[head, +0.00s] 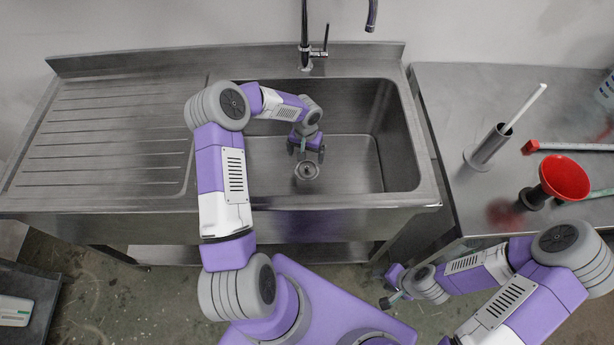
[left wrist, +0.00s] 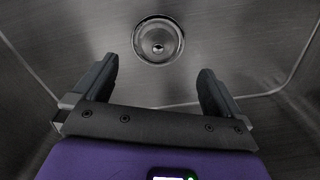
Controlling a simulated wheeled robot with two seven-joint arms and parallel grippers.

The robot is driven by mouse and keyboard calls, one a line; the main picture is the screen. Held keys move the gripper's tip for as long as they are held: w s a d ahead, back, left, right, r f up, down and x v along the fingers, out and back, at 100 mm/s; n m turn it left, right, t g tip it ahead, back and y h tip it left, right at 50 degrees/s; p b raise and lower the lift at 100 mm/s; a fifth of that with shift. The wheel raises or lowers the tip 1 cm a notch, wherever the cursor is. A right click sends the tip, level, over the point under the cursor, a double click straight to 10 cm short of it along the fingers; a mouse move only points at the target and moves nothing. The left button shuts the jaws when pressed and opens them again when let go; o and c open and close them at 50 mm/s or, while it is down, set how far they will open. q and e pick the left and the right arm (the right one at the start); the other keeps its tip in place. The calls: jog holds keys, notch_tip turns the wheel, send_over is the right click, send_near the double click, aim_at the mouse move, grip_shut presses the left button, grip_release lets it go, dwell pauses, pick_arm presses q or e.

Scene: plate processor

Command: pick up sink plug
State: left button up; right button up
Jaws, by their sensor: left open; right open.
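The sink plug (left wrist: 158,47) appears as a round metal disc with a small raised centre, seated in the drain on the basin floor; plug and drain rim are hard to tell apart. It also shows small in the head view (head: 307,171). My left gripper (head: 306,153) reaches down into the basin, just behind the drain in the head view. In the left wrist view its two fingers (left wrist: 158,70) are apart and empty, with the drain ahead of them, not between them. My right gripper (head: 391,289) is open and low in front of the counter, away from the sink.
The steel sink basin (head: 365,155) has walls around my left gripper. A tap (head: 305,45) stands at its back edge. A ridged drainboard (head: 100,150) is clear at left. The right table (head: 450,100) holds a brush in a holder (head: 490,145) and a red plunger (head: 564,177).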

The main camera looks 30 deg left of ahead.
aim_at(307, 167)
pick_arm(q)
notch_tip(307, 167, down, 8)
jog(key=shift+w+d+f+b, duration=0.1)
jog(key=shift+b, duration=1.1)
jog(key=c, duration=1.1)
